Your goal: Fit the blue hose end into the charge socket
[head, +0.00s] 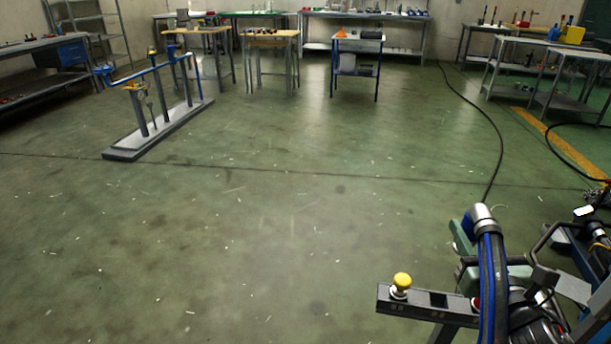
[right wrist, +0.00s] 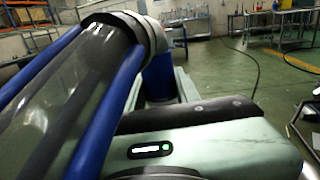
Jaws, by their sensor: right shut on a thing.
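A thick hose (head: 492,290) with blue stripes and a grey metal collar (head: 482,217) stands up at the lower right of the head view. My right gripper (head: 476,252), pale green, is shut on it just below the collar. In the right wrist view the hose (right wrist: 60,110) runs in from the left, dark and glossy between blue bands. Its collar (right wrist: 125,35) is at the top, and a blue part (right wrist: 160,78) shows behind it. I cannot pick out the charge socket for sure. My left gripper is not in view.
A grey bar (head: 440,300) with a yellow knob (head: 401,283) stands beside the hose. A stand (head: 165,128) with blue pipes is at the left. Tables (head: 270,33) line the back. A black cable (head: 492,125) crosses the floor at the right. The middle floor is clear.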

